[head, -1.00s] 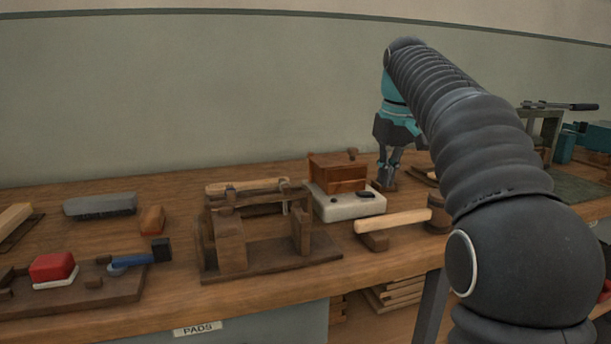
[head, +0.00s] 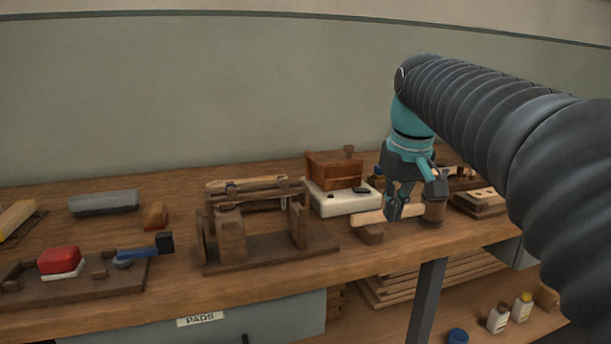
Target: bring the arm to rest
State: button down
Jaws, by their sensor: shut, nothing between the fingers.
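My gripper (head: 392,214) is shut and empty. It hangs from my dark ribbed arm, pointing down, at the right of the workbench (head: 270,270).
A wooden frame (head: 222,238) stands mid-bench, with a white box (head: 343,203) behind it. A red-topped block (head: 59,260), a blue-handled hammer (head: 140,254) and a grey brush (head: 103,202) lie left. Small bottles (head: 498,317) stand on the lower shelf.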

jog(key=s+f+m+t, duration=0.2)
jog(key=s+f, duration=1.6)
jog(key=s, duration=0.2)
jog(key=shift+s+d+f+t, duration=0.15)
jog(key=shift+s+f+t, duration=0.15)
jog(key=shift+s, duration=0.1)
